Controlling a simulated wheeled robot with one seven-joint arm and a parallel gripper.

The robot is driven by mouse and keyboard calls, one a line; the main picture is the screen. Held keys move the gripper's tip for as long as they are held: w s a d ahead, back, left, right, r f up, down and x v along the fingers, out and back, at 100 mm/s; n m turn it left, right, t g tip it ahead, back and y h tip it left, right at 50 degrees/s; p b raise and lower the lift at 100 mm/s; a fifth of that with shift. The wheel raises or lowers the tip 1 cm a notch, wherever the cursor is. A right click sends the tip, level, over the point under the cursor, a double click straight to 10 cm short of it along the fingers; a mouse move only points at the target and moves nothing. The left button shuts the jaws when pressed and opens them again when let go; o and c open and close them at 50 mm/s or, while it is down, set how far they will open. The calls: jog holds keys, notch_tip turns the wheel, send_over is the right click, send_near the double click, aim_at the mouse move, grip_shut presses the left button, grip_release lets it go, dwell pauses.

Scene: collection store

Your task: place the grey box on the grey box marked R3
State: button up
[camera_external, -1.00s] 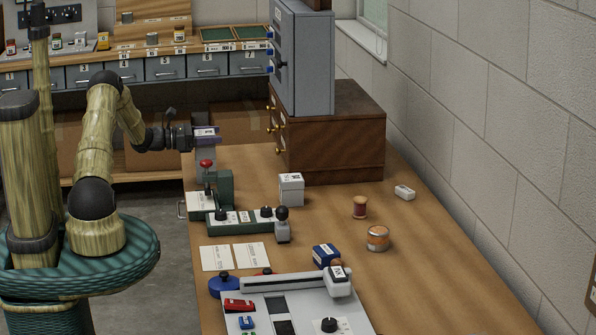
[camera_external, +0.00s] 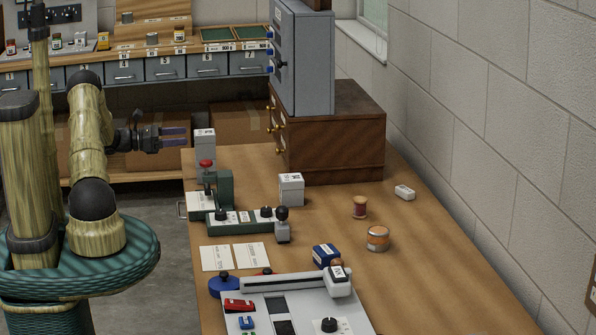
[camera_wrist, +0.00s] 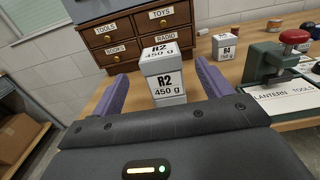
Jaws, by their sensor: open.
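A grey box (camera_external: 205,146) with a white label stands upright at the left edge of the bench, behind the green press. In the wrist view this box (camera_wrist: 166,85) reads R2, 450 g on its top and front. My gripper (camera_external: 187,136) is open and empty, just left of the box. In the wrist view its purple fingers (camera_wrist: 163,82) are spread either side of the box, which stands just past the tips.
A second grey-white box (camera_external: 291,190), apparently marked R4, stands right of the green press (camera_external: 224,188) with its red knob. A wooden drawer cabinet (camera_external: 340,135) stands behind. Thread spool (camera_external: 360,207), tin (camera_external: 378,238) and white block (camera_external: 405,192) lie right; the bench's right side is mostly clear.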

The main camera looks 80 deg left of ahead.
jog(key=shift+s, duration=1.05)
jog(key=shift+w+r, duration=0.1)
